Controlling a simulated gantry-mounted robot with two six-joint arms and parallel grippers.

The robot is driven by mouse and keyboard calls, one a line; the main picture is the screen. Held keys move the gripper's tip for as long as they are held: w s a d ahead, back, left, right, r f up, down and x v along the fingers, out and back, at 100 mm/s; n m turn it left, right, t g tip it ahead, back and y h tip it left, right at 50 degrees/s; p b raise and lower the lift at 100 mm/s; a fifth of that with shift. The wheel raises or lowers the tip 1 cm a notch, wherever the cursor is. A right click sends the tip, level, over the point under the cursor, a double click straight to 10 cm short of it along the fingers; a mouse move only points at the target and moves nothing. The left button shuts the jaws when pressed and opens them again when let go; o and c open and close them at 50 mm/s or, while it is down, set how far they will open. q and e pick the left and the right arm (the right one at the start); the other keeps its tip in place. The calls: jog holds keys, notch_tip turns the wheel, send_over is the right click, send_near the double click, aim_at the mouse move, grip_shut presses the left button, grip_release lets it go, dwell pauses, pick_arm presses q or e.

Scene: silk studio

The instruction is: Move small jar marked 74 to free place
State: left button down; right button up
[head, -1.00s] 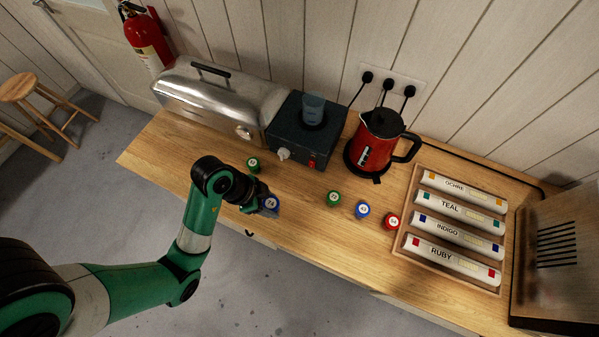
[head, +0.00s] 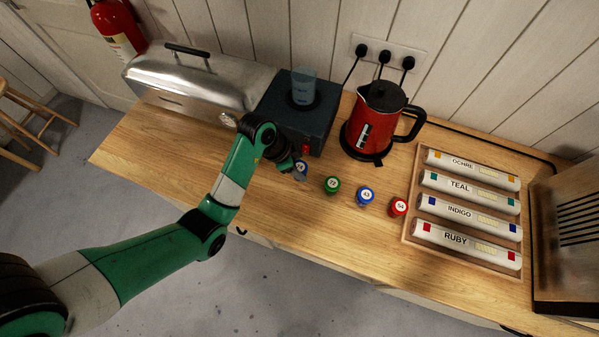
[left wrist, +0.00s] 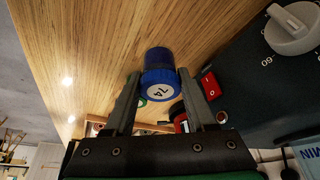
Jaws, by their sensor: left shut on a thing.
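The small jar marked 74 (head: 301,172) has a blue cap with a white label. My left gripper (head: 293,168) is shut on it, just in front of the dark hotplate box and left of the row of jars. In the left wrist view the blue jar (left wrist: 158,80) sits between the two grey fingers (left wrist: 158,88), its label 74 facing the camera. Whether its base touches the counter is hard to tell. My right gripper is not in view.
A green jar (head: 331,186), a blue jar (head: 365,196) and a red jar (head: 398,207) stand in a row to the right. Behind are a dark hotplate (head: 318,124) with a beaker, and a red kettle (head: 372,125). A wooden tray (head: 409,228) holds labelled rolls. The front-middle counter is clear.

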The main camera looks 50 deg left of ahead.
pick_arm(q)
jog(key=shift+w+f+b, duration=0.15)
jog(key=shift+f+b, duration=0.15)
jog(key=shift+f, duration=1.45)
jog(key=shift+f, duration=0.2)
jog(key=shift+c, duration=1.1)
grip_release()
jog(key=shift+a+r, duration=0.1)
jog(key=shift+r, duration=0.45)
jog(key=p+v, duration=0.4)
jog(key=v, duration=0.7)
jog(key=shift+s, duration=0.25)
